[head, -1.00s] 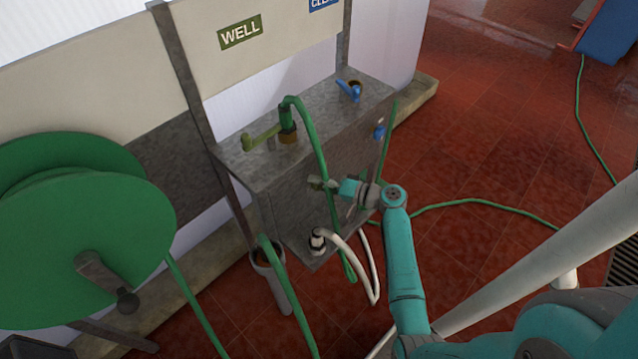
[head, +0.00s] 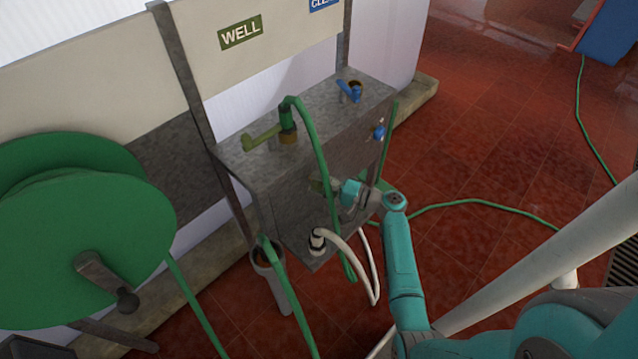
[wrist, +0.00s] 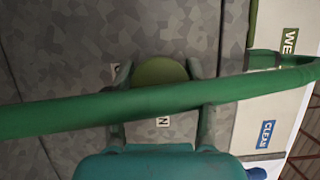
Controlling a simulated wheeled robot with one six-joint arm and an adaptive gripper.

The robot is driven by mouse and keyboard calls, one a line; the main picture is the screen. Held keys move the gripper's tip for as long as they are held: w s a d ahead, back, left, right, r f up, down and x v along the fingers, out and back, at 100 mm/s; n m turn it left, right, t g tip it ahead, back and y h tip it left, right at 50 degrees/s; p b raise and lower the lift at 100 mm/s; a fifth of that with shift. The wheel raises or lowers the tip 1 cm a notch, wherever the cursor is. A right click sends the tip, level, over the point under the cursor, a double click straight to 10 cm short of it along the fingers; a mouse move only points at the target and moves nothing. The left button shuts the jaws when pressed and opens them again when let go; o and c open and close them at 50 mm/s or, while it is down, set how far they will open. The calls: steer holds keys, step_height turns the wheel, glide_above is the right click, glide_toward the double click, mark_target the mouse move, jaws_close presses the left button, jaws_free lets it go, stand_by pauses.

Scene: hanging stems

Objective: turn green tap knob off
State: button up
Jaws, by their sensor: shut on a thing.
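The green tap knob (wrist: 158,72) is on the grey front panel of the metal box. In the wrist view it sits between the two fingers of my gripper (wrist: 158,80), which is shut on it. A green hose crosses in front of the fingers and covers the knob's lower part. Partly hidden pale labels with dark lettering show beside and below the knob. In the head view the knob (head: 317,185) is small and dim, and my gripper (head: 330,188) reaches it from the right.
The green hose (head: 316,150) hangs from the spout on the box (head: 240,160) and passes my gripper closely. A blue knob (head: 378,133) is to the right. A white hose (head: 350,258) loops below.

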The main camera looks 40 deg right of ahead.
steer(key=o, duration=1.1)
steer(key=shift+o, duration=0.2)
steer(key=shift+s, duration=0.1)
steer(key=v, duration=1.1)
steer(key=shift+s+d, duration=0.25)
steer(key=shift+s, duration=0.1)
